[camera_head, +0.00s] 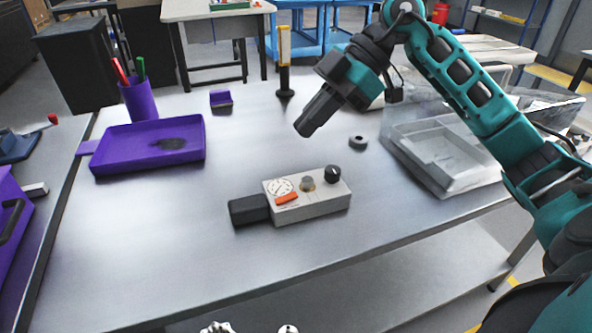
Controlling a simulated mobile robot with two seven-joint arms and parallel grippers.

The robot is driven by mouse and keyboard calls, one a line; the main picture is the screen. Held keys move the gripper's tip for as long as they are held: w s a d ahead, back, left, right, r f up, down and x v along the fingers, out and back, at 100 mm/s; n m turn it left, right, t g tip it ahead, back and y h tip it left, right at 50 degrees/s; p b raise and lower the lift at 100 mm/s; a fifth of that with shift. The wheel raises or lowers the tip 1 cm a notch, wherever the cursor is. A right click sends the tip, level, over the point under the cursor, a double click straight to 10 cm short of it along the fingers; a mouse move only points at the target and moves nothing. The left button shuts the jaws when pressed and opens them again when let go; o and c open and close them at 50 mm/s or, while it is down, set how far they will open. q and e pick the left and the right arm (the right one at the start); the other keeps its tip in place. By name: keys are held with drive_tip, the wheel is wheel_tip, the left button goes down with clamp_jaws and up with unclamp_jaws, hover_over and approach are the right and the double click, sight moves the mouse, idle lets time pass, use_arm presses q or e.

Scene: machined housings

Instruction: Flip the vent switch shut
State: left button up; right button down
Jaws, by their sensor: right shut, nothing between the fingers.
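A pale grey box (325,205) lies on the metal table, near the middle. Its top has a round dial (281,187), a brass-coloured knob (307,184) and a black knob (332,173). An orange switch (287,198) sits just below the dial; its position is too small to tell. A black block (248,210) joins the box's left end. My right gripper (304,130) is shut and empty, pointing down and left, above and behind the box and apart from it. My left gripper does not show.
A purple tray (113,162) and a purple pen cup (139,99) stand at the left. A clear bin (437,160) is at the right. A small dark ring (358,142) lies behind the box. The table in front of the box is clear.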

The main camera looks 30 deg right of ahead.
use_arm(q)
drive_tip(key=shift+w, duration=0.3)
use_arm(e)
drive_tip(key=d+h, duration=0.1)
drive_tip(key=d, duration=0.1)
drive_tip(key=d+m+h, duration=0.1)
drive_tip(key=d, duration=0.1)
drive_tip(key=shift+s+r+m, duration=0.15)
drive_tip(key=shift+m, duration=0.15)
drive_tip(key=shift+g, duration=0.3)
drive_tip(key=b, duration=0.2)
hover_over(290, 195)
drive_tip(key=d, duration=0.2)
drive_tip(key=f, duration=0.7)
drive_tip(key=shift+s+f, duration=0.3)
drive_tip(key=shift+f, duration=0.05)
wheel_tip(290, 195, down, 4)
drive_tip(key=shift+r, duration=0.2)
drive_tip(key=shift+d+f, duration=0.1)
drive_tip(key=shift+f, duration=0.35)
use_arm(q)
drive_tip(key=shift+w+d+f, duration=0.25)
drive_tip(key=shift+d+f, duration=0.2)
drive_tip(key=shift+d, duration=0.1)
